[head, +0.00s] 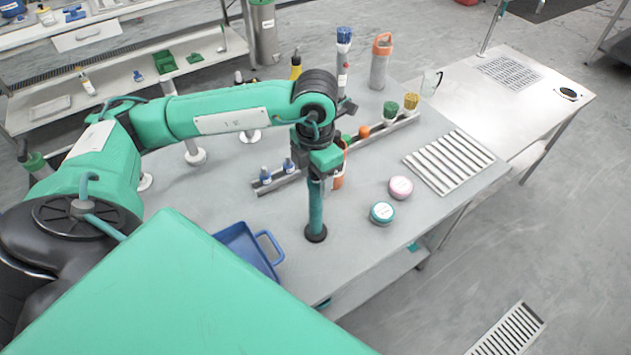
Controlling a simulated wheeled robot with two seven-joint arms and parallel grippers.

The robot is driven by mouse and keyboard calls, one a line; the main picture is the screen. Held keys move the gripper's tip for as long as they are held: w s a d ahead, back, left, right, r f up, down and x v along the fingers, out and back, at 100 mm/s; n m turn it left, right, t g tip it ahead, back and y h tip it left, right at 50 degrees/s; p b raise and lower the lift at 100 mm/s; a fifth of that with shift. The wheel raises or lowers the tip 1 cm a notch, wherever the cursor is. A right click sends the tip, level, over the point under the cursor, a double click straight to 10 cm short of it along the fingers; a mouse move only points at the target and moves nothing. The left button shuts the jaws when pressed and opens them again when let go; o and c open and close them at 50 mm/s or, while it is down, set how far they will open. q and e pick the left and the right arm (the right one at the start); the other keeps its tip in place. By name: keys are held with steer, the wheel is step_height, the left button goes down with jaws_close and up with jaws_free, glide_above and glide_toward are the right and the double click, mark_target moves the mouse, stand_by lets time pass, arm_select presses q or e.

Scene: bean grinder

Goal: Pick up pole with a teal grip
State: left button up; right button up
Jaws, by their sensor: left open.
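The pole with a teal grip (315,208) stands upright on a dark round foot on the grey table, near the middle of the head view. My left arm reaches in from the left, and its gripper (321,174) points down at the top of the pole. The gripper is open. Its fingers are small and partly hidden at the pole's upper end, so I cannot tell whether they touch it. My right gripper is not in view.
A blue tray (240,240) lies left of the pole. Teal (382,213) and pink (400,187) tins sit to its right. An orange item (339,178) stands close behind the gripper. A metal rack (267,184) runs behind. The table's front edge is nearby.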

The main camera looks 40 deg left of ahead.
arm_select(q)
steer(key=shift+f, duration=0.15)
jaws_close()
stand_by(0.4)
